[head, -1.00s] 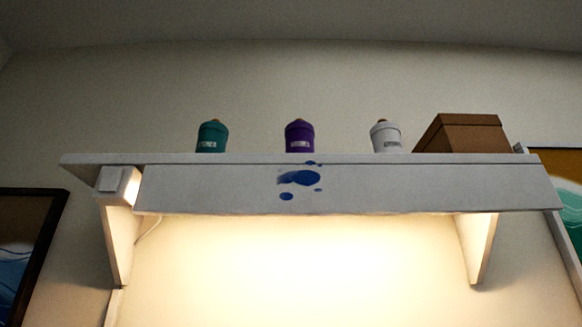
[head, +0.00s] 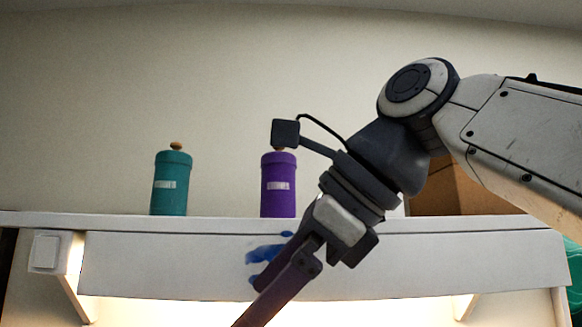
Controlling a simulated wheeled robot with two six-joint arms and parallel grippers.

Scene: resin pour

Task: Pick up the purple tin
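The purple tin (head: 278,190) stands upright on the white shelf, with a pale label and a small brownish knob on top. My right gripper (head: 262,298) comes in from the right and points down and left, in front of the shelf's front board. Its fingers are below the purple tin in the picture and do not appear to touch it. Their tips run to the lower edge, and I cannot tell whether they are apart or closed. A small camera block on my arm overlaps the top of the tin. My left gripper is not in view.
A teal tin (head: 171,187) stands on the shelf (head: 170,262) to the left, with free room between it and the purple tin. A brown box (head: 455,190) sits to the right, partly behind my arm. Blue stains (head: 264,255) mark the front board.

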